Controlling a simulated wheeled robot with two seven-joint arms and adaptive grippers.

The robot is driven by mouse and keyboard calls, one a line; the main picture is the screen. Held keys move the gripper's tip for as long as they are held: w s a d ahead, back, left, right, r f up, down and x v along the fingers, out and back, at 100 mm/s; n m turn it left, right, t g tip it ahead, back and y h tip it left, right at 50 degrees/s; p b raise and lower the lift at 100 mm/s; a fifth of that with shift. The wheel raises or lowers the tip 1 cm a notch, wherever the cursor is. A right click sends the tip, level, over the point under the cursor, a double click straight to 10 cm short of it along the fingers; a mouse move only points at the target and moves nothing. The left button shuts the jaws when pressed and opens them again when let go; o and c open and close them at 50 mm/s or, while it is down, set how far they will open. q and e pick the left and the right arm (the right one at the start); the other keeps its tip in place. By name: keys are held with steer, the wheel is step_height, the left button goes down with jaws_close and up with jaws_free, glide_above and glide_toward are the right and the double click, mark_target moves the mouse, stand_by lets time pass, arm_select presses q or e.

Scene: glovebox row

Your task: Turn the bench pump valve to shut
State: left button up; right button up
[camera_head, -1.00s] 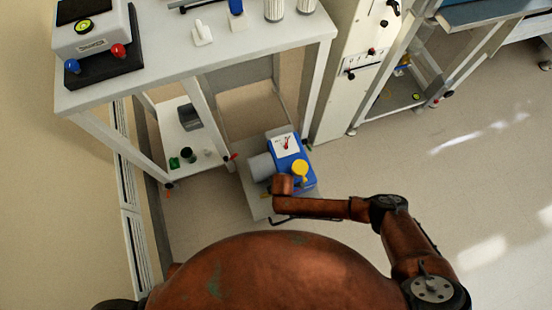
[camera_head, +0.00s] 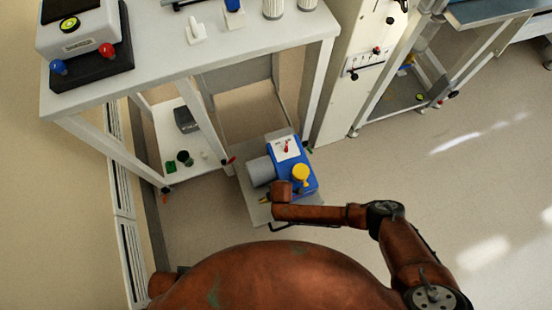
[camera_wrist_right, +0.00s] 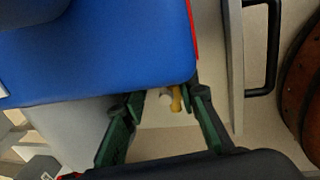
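The bench pump (camera_head: 283,149) is a blue box with a grey motor cylinder (camera_head: 261,171), a yellow cap (camera_head: 300,172) and a white face with a red pointer. It sits on a low grey cart. A small yellow lever (camera_wrist_right: 176,98), which looks like the valve handle, shows beside the pump's blue body in the right wrist view, next to a pale round part. My right gripper (camera_wrist_right: 170,97) is open, its green fingers either side of the lever, contact unclear. In the head view my right wrist hides most of the gripper. My left gripper is not in view.
A white bench (camera_head: 160,60) with a device and several small items stands above and left of the pump. Its lower shelf (camera_head: 166,135) holds small containers. The cart's black handle (camera_wrist_right: 262,50) is close to my right gripper. Floor to the right is clear.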

steer(key=shift+c, duration=0.6)
jaws_close()
